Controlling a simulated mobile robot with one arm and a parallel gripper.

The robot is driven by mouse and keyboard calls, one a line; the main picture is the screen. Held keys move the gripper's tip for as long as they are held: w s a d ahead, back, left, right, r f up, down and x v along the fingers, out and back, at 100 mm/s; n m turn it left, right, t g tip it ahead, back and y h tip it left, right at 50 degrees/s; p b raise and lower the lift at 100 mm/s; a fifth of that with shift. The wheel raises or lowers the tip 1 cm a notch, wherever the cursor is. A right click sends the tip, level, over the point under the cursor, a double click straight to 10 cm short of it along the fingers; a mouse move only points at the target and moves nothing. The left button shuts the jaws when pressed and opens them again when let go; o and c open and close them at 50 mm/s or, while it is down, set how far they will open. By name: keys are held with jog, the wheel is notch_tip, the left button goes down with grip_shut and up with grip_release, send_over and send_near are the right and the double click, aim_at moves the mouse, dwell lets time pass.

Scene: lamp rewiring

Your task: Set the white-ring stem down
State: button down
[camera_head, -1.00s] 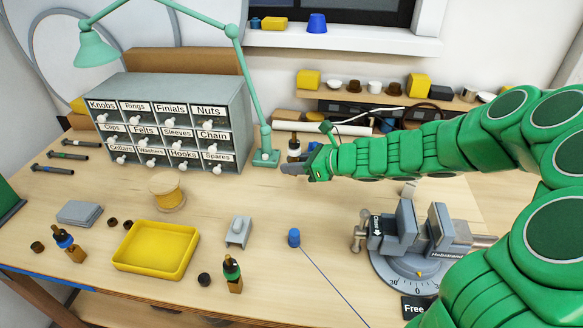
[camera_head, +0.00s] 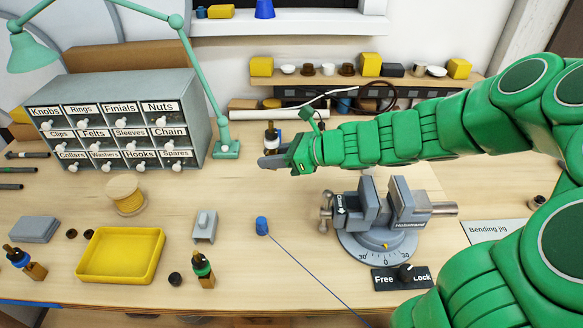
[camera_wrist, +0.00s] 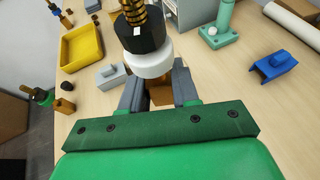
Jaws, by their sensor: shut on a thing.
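The white-ring stem stands about upright in my gripper. In the wrist view its white ring (camera_wrist: 150,64) sits under a black collar and a brass threaded top, with a brown block below. My gripper (camera_wrist: 158,92) is shut on that block, one grey finger on each side. In the head view, my gripper (camera_head: 270,161) is right of the lamp base, and the stem's dark top (camera_head: 270,133) shows behind it. The block's lower end is hidden, so I cannot tell whether it touches the bench.
A green-ringed stem (camera_head: 203,268) and a blue-ringed stem (camera_head: 22,262) stand near the yellow tray (camera_head: 83,277). A vise (camera_head: 385,215) sits right of a blue cylinder (camera_head: 262,226) with a cord. The drawer cabinet (camera_head: 205,105) and lamp base (camera_head: 226,149) are left.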

jog(key=w+d+f+m+t, duration=0.1)
jog(key=w+d+f, duration=0.1)
jog(key=w+d, duration=0.8)
jog(key=shift+w+a+f, duration=0.1)
jog(key=shift+a+f, duration=0.05)
jog(key=shift+f, duration=1.55)
jog(key=shift+w+a+f, duration=0.15)
jog(key=shift+f, duration=1.6)
jog(key=shift+w+a+f, duration=0.1)
jog(key=shift+a+f, duration=0.05)
jog(key=shift+f, duration=1.55)
jog(key=shift+f, duration=0.1)
jog(key=c, duration=0.8)
grip_release()
jog(key=shift+f, duration=0.1)
jog(key=shift+h, duration=0.3)
jog(key=shift+d+r, duration=0.2)
jog(key=shift+r, duration=0.05)
jog(key=shift+v, duration=3.55)
jog(key=shift+s, duration=0.1)
